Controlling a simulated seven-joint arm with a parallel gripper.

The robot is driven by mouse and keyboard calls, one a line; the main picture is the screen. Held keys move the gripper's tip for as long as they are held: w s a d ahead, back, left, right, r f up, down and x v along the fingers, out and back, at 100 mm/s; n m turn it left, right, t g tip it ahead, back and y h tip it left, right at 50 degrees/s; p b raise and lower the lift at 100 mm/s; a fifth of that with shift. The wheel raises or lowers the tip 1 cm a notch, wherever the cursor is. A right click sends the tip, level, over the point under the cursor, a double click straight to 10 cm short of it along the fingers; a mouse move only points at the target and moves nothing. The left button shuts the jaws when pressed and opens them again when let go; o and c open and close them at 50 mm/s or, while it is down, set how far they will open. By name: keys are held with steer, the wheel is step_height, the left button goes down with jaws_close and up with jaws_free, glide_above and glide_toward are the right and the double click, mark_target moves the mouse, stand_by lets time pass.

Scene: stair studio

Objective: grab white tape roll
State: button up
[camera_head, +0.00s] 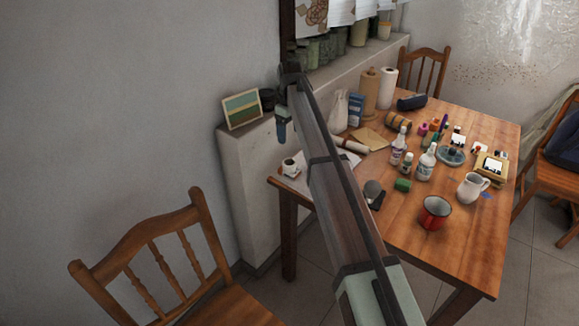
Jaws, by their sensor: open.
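A small white round thing with a dark centre (290,166) is at the left corner of the wooden table. It could be the white tape roll or a small cup; it is too small to tell. No other thing in view is clearly a white tape roll. My gripper (282,138) hangs from the far end of my arm, pointing down, left of the table's back edge and above that white thing in the picture. It is open, and nothing shows between its fingers. My arm crosses the view and hides part of the table's left side.
The table (400,235) holds several bottles, a red mug (435,212), a white jug (472,187), a green roll (403,185) and paper-towel rolls (387,88). A framed picture (241,109) stands on the ledge behind. A wooden chair (165,255) is at the front left.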

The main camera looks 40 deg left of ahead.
glide_above(289, 162)
steer(key=s, duration=0.2)
steer(key=f, duration=0.8)
steer(key=shift+w+d+f, duration=0.25)
steer(key=shift+d, duration=0.15)
steer(key=shift+d+f, duration=0.2)
steer(key=shift+f, duration=2.45)
steer(key=c, duration=1.1)
